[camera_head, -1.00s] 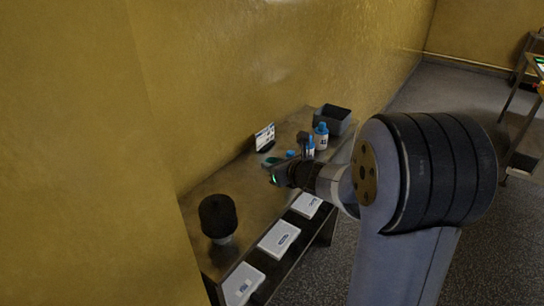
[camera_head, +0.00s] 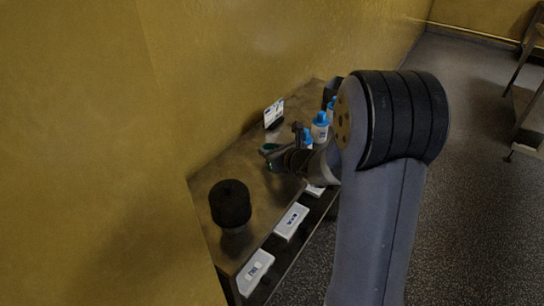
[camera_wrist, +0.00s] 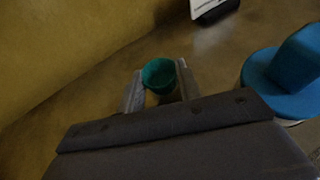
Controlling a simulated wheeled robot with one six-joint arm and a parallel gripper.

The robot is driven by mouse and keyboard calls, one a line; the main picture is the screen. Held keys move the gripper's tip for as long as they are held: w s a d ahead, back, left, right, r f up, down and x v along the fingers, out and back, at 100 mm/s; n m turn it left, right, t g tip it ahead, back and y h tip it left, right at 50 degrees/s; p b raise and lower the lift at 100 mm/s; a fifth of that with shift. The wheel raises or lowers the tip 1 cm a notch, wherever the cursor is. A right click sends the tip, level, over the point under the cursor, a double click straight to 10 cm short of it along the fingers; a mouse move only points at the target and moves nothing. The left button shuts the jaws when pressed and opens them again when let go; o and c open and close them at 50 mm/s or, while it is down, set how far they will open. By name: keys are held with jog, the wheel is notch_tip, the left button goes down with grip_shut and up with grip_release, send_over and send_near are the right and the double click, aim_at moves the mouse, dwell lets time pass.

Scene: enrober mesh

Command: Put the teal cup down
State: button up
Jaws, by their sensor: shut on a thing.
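The teal cup (camera_wrist: 159,75) is between the two fingers of my gripper (camera_wrist: 160,88) in the wrist view, with a finger on each side of it. My gripper is shut on it. In the head view my gripper (camera_head: 270,158) is over the table (camera_head: 245,165), and a bit of the teal cup (camera_head: 268,147) shows at its tip. The cup's lower part is hidden, and I cannot tell whether it touches the table.
A small sign (camera_head: 274,113) stands behind the gripper near the yellow wall. Blue-capped bottles (camera_head: 320,127) stand close on the right; a blue cap (camera_wrist: 290,75) is near in the wrist view. A black round-topped object (camera_head: 230,203) stands at the near end, with bare tabletop between.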

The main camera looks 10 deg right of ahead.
jog(key=shift+f, duration=1.05)
jog(key=shift+f, duration=0.15)
jog(key=o, duration=0.9)
